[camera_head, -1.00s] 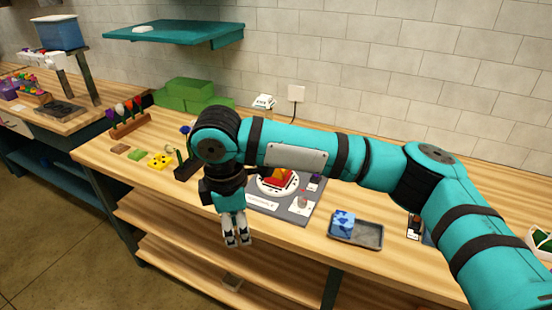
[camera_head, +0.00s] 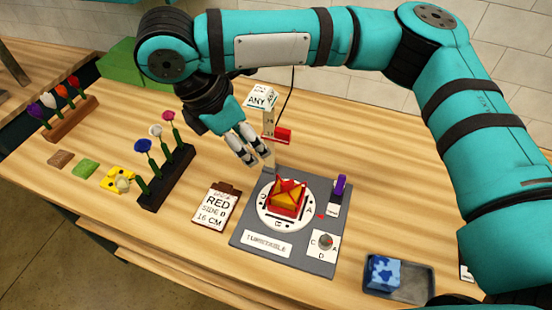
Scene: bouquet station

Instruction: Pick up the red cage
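A red, open-framed piece with orange-yellow inside, which looks like the red cage (camera_head: 288,194), sits on the white turntable disc (camera_head: 266,214) on a grey board. A small red block (camera_head: 283,136) is on a post behind it; its exact shape is too small to tell. My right gripper (camera_head: 257,158) points down above the table, to the upper left of the turntable and left of the post. Its two fingers look apart, with nothing between them. It does not touch the red cage. My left gripper is not in view.
A clipboard (camera_head: 216,205) marked RED lies left of the grey board (camera_head: 310,260). A dark rack (camera_head: 166,180) of flowers stands farther left. A purple item (camera_head: 340,187) stands right of the turntable. A tray (camera_head: 415,284) holds a blue block. A sign (camera_head: 262,98) stands behind the gripper.

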